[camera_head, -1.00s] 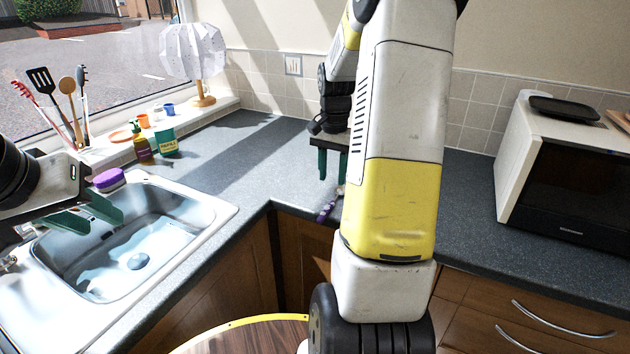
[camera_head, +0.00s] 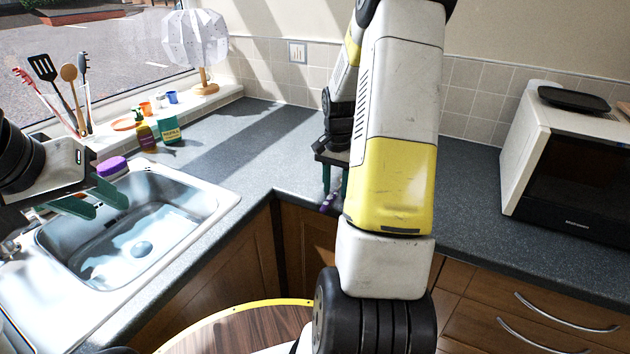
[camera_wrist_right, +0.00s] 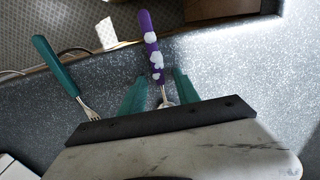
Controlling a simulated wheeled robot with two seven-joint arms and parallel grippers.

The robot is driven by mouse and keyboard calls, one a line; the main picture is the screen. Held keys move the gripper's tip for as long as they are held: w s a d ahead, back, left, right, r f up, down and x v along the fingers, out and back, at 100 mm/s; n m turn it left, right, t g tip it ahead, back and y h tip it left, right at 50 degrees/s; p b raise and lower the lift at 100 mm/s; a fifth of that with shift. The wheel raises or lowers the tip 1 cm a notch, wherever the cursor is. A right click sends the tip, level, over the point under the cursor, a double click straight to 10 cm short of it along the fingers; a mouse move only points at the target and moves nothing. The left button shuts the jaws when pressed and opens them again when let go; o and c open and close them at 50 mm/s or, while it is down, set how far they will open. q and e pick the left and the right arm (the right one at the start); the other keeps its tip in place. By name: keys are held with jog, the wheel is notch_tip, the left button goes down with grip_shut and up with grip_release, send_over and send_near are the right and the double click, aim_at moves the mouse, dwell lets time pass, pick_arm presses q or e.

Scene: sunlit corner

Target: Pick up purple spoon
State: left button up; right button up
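The purple spoon (camera_head: 328,203) lies at the front edge of the counter, its handle just past my right gripper's fingers. In the right wrist view the purple spoon (camera_wrist_right: 150,42) has white spots, and its metal end lies between the two green fingers. My right gripper (camera_wrist_right: 160,92) is open around that end, with gaps on both sides. In the head view my right gripper (camera_head: 335,192) is low over the counter and partly hidden by my arm. My left gripper (camera_head: 100,202) is open and empty above the sink.
A teal-handled fork (camera_wrist_right: 62,72) lies left of the spoon in the right wrist view. The sink (camera_head: 140,225) is at left, the microwave (camera_head: 570,170) at right. Bottles, a lamp (camera_head: 197,50) and utensils stand by the window. A round wooden table (camera_head: 240,330) is below.

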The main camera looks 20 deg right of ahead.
aim_at(335, 193)
grip_shut()
jog(key=shift+r, duration=0.1)
jog(key=shift+r, duration=0.45)
jog(key=r, duration=0.2)
jog(key=shift+s+a+r, duration=0.2)
jog(key=shift+r, duration=0.15)
jog(key=s+a+r, duration=0.1)
jog(key=s+a, duration=0.8)
jog(key=s, duration=0.3)
jog(key=shift+s+a+r, duration=0.15)
